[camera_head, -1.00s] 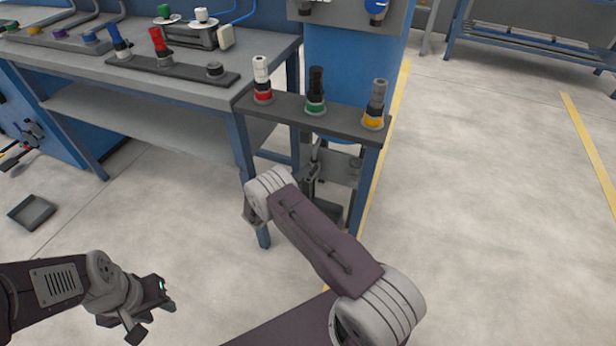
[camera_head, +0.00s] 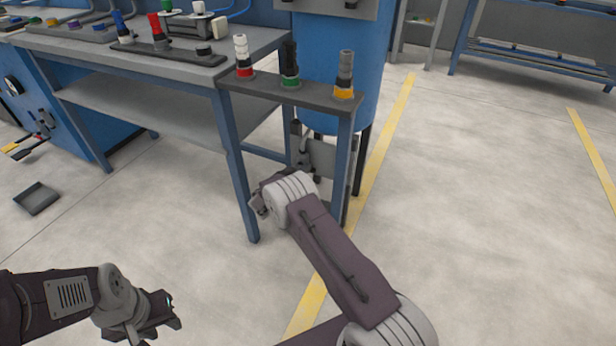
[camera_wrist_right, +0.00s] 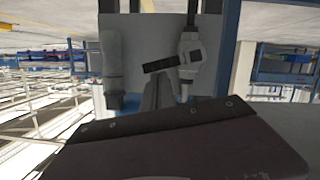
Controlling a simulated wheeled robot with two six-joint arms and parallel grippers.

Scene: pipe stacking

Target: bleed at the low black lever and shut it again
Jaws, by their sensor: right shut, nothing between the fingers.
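The black lever (camera_wrist_right: 160,64) shows in the right wrist view as a short dark bar, slightly tilted, beside a grey valve fitting (camera_wrist_right: 190,55) on a pale plate. My right gripper (camera_wrist_right: 157,82) is shut and empty, its tips just below the lever in that picture; I cannot tell whether they touch it. In the head view my right gripper (camera_head: 257,202) is low, in front of the narrow stand's legs, partly hidden by its wrist. The lever is not clear there. My left gripper (camera_head: 173,311) hangs over bare floor, and its fingers look apart.
The narrow stand (camera_head: 268,87) carries three upright coloured fittings, with a blue tank (camera_head: 338,60) behind it. A workbench (camera_head: 165,65) adjoins it on the left. The floor on the right is clear.

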